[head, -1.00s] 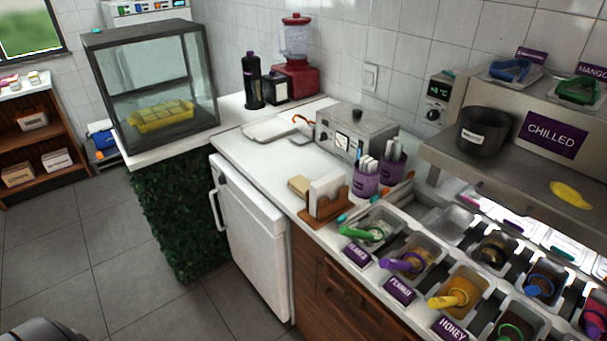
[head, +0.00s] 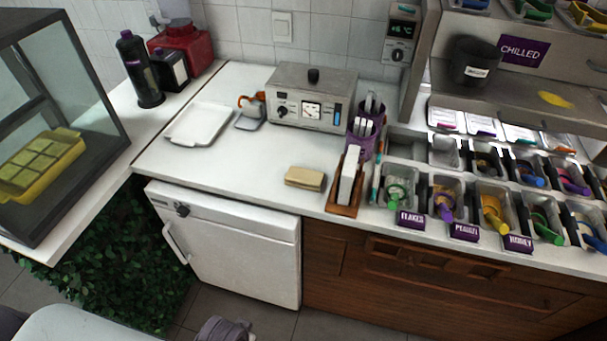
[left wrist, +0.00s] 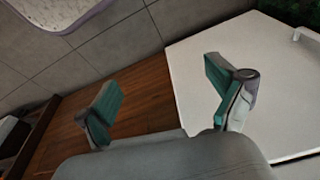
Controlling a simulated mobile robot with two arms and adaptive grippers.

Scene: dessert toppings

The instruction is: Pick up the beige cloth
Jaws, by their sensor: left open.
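The beige cloth (head: 305,179) is a small folded block lying flat on the white counter (head: 240,170) in the head view. It lies just left of a wooden napkin holder (head: 346,182), near the front edge and above the right part of the white under-counter appliance (head: 240,250). My left gripper (left wrist: 160,92) is open and empty in the left wrist view, its teal-padded fingers wide apart. A white panel, brown wood and grey tiles show beyond it. The cloth is not seen in that view. My right gripper is not in view.
A grey metal appliance (head: 312,97) stands behind the cloth, with purple cups (head: 362,138) to its right. A white tray (head: 199,124) lies at the back left. Topping tubs (head: 445,193) line the right side. The counter left of the cloth is clear.

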